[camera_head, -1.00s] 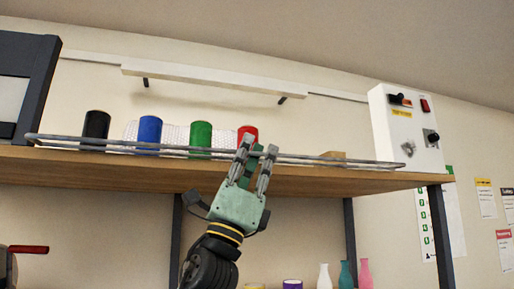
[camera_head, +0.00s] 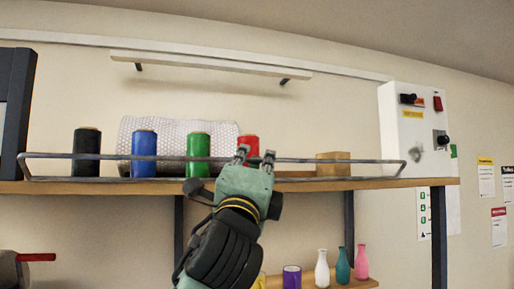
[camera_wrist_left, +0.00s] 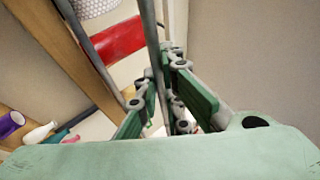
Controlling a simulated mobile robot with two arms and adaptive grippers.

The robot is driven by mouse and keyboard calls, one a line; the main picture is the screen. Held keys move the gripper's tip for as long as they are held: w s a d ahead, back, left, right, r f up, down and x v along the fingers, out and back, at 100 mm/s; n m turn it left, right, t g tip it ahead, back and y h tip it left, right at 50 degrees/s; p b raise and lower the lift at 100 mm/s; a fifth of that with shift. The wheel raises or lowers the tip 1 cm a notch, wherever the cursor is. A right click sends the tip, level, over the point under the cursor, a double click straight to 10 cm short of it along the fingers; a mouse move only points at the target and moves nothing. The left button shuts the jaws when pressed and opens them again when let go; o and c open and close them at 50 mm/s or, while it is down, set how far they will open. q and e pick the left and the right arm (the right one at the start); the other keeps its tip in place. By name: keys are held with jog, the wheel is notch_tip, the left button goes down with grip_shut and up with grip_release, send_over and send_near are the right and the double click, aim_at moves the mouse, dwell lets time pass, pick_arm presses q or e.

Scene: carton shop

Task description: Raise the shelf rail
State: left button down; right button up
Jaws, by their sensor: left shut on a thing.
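The shelf rail (camera_head: 330,161) is a thin grey metal bar loop along the front of the upper wooden shelf (camera_head: 390,183). In the head view its upper bar stands above the shelf edge, in front of the spools. My left gripper (camera_head: 256,158) comes from below and is shut on the rail near its middle. In the left wrist view the rail (camera_wrist_left: 148,30) runs between the green fingers (camera_wrist_left: 170,105). My right gripper is not in view.
Behind the rail stand black (camera_head: 87,150), blue (camera_head: 144,152), green (camera_head: 198,153) and red (camera_head: 249,145) spools, a bubble-wrap roll (camera_head: 170,128) and a cardboard block (camera_head: 333,168). A control box (camera_head: 415,130) is at right. Small vases (camera_head: 343,266) stand below.

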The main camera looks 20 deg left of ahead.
pick_arm(q)
jog(key=shift+w+a+r+n+g+y+p, duration=0.2)
jog(key=shift+r+n+g+y+p, duration=0.1)
jog(key=shift+n+g+p, duration=0.25)
jog(key=shift+f, duration=0.1)
jog(key=c, duration=1.9)
grip_release()
jog(key=shift+a, duration=0.15)
jog(key=shift+s+d+f, duration=0.15)
jog(key=shift+s+d, duration=0.05)
jog(key=shift+s, duration=0.1)
jog(key=v, duration=1.1)
jog(key=shift+s+a, duration=0.1)
